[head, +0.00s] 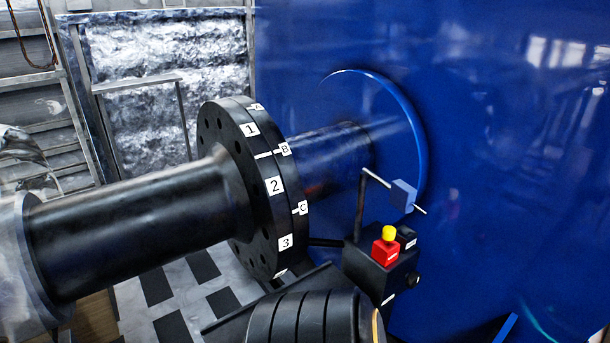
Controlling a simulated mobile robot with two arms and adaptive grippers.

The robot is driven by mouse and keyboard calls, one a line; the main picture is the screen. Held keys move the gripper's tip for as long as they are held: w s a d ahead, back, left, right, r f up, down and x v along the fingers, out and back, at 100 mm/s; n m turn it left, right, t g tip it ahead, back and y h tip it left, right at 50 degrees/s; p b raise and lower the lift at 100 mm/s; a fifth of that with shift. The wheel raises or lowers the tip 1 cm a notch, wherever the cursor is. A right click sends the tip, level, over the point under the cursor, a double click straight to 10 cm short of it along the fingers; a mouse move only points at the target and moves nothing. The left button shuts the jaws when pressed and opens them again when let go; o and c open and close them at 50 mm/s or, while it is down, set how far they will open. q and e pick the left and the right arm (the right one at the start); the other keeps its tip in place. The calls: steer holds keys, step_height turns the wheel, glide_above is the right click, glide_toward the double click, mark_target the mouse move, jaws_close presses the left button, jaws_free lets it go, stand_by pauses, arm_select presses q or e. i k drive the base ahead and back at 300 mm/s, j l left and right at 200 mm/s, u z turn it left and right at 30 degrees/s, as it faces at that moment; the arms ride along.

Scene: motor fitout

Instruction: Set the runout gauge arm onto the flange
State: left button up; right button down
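The black flange (228,180) sits on a thick dark shaft (130,225), with bolt holes around its face. White tags with numbers and letters run along its rim. To its right stands a gauge stand with a black base (372,280), a thin upright post (360,205) and a slanted thin rod carrying a blue-grey block (403,196). A red block (385,253) with a yellow knob (389,233) is on the base. The rod and block are apart from the flange rim in the picture. Neither of my grippers shows.
A large blue motor housing (500,150) fills the right side. A ribbed black cylindrical part (315,320) is at the bottom; I cannot tell what it belongs to. A dark-and-light checkered floor (205,290) lies below the shaft. Metal frames stand at the back left.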

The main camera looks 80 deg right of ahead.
mark_target(402, 196)
steer(key=z, duration=3.15)
steer(key=k+j+z, duration=0.15)
steer(key=z, duration=0.25)
steer(key=k+z, duration=0.2)
steer(key=z, duration=0.25)
steer(key=k+z, duration=0.2)
steer(key=z, duration=0.2)
